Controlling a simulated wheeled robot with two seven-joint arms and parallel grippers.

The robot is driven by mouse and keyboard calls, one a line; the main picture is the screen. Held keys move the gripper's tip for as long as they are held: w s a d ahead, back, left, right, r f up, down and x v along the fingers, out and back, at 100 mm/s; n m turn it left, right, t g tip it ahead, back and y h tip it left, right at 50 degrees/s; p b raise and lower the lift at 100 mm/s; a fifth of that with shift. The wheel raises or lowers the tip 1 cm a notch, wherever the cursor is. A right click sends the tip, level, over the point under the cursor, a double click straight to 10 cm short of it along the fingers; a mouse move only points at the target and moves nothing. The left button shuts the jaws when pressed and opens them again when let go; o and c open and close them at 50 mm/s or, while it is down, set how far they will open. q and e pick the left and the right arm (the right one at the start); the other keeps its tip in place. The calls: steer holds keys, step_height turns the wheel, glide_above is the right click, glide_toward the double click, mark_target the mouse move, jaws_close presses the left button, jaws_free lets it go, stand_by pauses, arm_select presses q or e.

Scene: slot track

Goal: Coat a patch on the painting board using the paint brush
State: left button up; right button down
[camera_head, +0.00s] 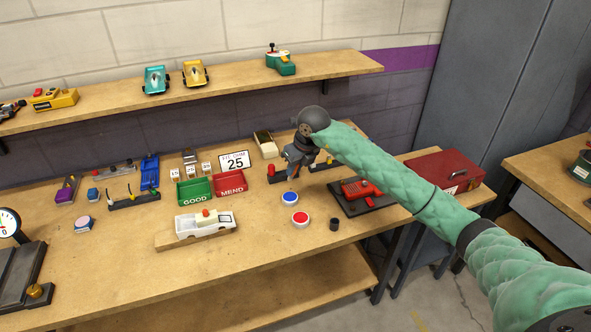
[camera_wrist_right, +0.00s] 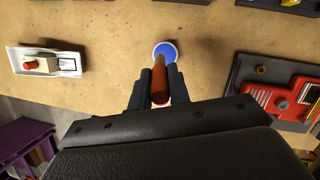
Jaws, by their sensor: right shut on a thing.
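My right gripper (camera_head: 296,164) is shut on the paint brush, whose orange-brown handle (camera_wrist_right: 159,84) shows between the fingers in the wrist view. The brush end points down at the blue paint pot (camera_head: 289,197), which also shows in the wrist view (camera_wrist_right: 165,49). I cannot tell if the bristles touch the paint. A red paint pot (camera_head: 300,218) stands just in front of the blue one. No board is plainly marked as the painting board; a white truck-shaped piece (camera_head: 190,228) with a black-outlined square patch (camera_wrist_right: 68,64) lies on a wooden base. My left gripper is not in view.
A green GOOD tray (camera_head: 195,190) and a red MEND tray (camera_head: 231,184) stand behind the white piece. A red device on a dark plate (camera_head: 361,190) and a small black cup (camera_head: 334,224) are at the right. The front bench strip is clear.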

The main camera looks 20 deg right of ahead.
steer(key=shift+a, duration=0.15)
steer(key=shift+f, duration=0.2)
step_height(320, 180, down, 4)
steer(key=shift+r+b, duration=0.1)
steer(key=shift+b, duration=0.4)
steer(key=shift+f, duration=0.8)
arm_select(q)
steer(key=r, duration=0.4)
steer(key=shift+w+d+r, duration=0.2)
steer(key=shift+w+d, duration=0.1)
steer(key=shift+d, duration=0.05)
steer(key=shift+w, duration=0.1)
